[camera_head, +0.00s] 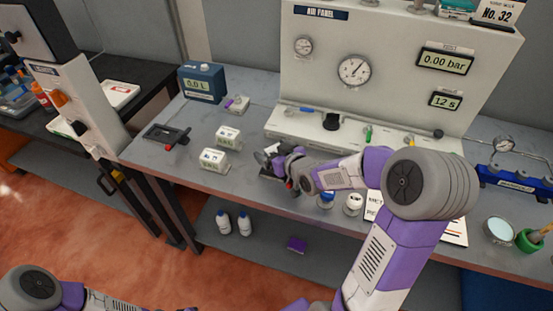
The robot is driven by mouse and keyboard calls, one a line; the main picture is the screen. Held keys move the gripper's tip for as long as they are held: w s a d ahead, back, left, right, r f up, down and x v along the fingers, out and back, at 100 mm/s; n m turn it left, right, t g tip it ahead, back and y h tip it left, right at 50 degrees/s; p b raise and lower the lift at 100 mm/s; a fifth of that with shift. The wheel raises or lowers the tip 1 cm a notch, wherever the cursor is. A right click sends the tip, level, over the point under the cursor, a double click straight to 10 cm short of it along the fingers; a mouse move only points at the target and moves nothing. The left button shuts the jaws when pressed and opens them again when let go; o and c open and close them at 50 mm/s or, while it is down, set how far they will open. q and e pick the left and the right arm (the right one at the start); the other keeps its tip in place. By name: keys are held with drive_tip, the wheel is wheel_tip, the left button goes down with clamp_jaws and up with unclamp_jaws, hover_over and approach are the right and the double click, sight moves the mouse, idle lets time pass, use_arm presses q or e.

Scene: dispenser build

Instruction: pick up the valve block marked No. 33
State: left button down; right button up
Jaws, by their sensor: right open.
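Two small white blocks with printed labels stand on the grey bench. The nearer block (213,160) is at the front edge side, and the farther block (228,137) is just behind and right of it. The lettering is too small to tell which is No. 33. My right gripper (266,157) is open, low over the bench to the right of both blocks and apart from them. Its fingers are small and partly hidden by the wrist. Part of my left arm shows at the lower left, but its gripper is out of view.
The white air panel (390,85) with gauges rises behind the bench. A blue meter box (202,83), a small white-and-purple item (237,104) and a black fixture (167,135) stand on the left. A blue rack (517,182) is at right.

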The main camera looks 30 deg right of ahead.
drive_tip(key=shift+c, duration=0.4)
drive_tip(key=c, duration=1.4)
drive_tip(key=shift+r, duration=0.1)
drive_tip(key=shift+c, duration=0.9)
